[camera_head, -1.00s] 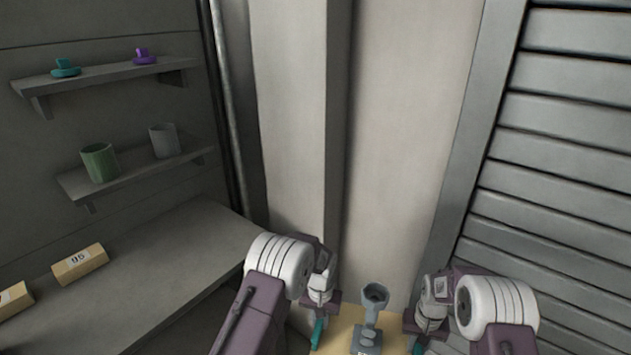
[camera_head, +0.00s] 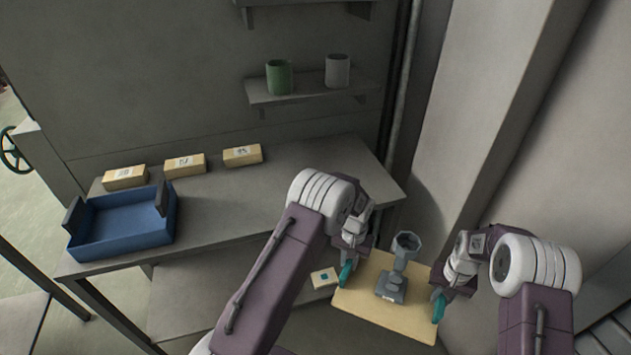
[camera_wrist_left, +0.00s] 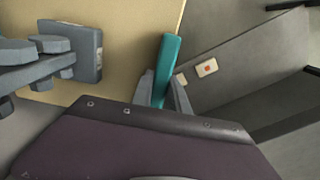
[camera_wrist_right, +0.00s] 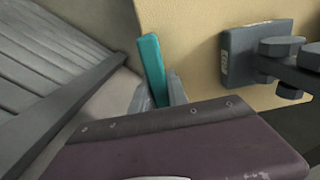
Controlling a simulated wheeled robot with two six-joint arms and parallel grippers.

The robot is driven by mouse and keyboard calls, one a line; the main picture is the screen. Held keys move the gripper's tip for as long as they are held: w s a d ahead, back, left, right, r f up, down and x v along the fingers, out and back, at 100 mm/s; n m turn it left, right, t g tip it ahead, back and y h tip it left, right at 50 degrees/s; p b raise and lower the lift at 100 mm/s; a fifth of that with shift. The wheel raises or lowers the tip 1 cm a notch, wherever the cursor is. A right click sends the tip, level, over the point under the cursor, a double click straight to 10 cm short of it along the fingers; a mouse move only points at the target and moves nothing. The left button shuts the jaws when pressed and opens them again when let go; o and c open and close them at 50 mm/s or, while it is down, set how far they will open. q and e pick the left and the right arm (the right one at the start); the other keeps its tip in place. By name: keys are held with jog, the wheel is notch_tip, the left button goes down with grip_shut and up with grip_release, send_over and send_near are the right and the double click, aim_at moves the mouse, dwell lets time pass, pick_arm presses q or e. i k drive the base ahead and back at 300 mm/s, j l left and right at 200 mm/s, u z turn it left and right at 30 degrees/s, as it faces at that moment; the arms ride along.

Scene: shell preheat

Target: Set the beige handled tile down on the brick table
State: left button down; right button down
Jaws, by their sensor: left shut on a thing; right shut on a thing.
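The beige handled tile (camera_head: 415,318) is a flat board with a teal handle at each side. My left gripper (camera_head: 348,268) is shut on its left handle, and this teal handle (camera_wrist_left: 169,65) shows between the fingers in the left wrist view. My right gripper (camera_head: 439,300) is shut on the right handle, and this handle (camera_wrist_right: 152,68) shows in the right wrist view. A grey stand with a cup-like top (camera_head: 400,262) is upright on the tile. The brick table (camera_head: 290,190) is grey and lies to the left of the tile, which is held off its right front corner.
Three beige bricks (camera_head: 185,165) line the table's back, and a blue tray (camera_head: 125,222) sits at its left end. The table's middle and right are clear. A wall shelf (camera_head: 310,93) above holds a green mug and a grey mug. A small beige block (camera_head: 323,278) lies below the table.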

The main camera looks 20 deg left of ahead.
aim_at(258, 200)
jog(key=u, duration=1.4)
